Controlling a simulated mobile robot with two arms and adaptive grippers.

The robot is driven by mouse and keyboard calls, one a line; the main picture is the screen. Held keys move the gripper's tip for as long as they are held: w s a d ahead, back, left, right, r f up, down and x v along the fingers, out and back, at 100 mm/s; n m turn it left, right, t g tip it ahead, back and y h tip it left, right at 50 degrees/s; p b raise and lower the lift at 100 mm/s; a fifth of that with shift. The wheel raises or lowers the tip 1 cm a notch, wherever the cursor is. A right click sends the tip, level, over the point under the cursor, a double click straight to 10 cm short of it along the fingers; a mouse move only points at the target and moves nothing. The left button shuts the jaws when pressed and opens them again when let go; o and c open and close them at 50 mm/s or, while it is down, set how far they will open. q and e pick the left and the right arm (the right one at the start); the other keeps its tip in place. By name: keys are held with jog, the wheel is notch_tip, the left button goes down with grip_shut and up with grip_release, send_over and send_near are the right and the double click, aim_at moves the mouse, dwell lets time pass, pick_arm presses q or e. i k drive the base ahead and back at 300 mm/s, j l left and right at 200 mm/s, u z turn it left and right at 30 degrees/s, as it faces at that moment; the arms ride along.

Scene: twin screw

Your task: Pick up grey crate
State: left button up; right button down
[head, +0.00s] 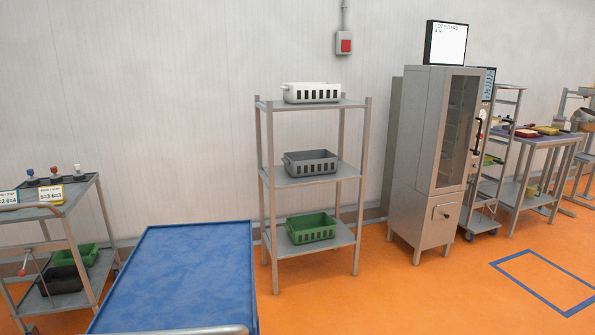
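The grey crate (311,163) sits on the middle shelf of a metal three-tier rack (290,179) against the wall. It has slotted sides and looks empty from here, though its floor is only partly visible. A white crate (311,93) stands on the top shelf above it, and a green crate (311,228) stands on the bottom shelf below it. Neither of my grippers is in the head view.
A blue-topped cart or table (185,270) stands in front, left of the rack. A trolley (62,215) with more crates is at far left. A metal cabinet (410,170) stands right of the rack. Orange floor (360,300) is clear before the rack.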

aim_at(299, 165)
jog(key=i+l+z, duration=0.4)
jog(key=i, duration=0.5)
jog(key=i+z, duration=0.4)
jog(key=i, duration=0.55)
jog(key=i+u, duration=0.25)
jog(key=i, duration=0.2)
jog(key=i+l+u, duration=0.2)
jog(key=i, duration=0.25)
jog(key=i+l+u, duration=0.25)
jog(key=i, duration=0.2)
jog(key=i+l+u, duration=0.2)
jog(key=i, duration=0.25)
jog(key=i+l+u, duration=0.45)
jog(key=u, duration=0.3)
jog(key=i+l+u, duration=0.15)
jog(key=l+u, duration=0.2)
jog(key=i+l+u, duration=0.1)
jog(key=l+u, duration=0.65)
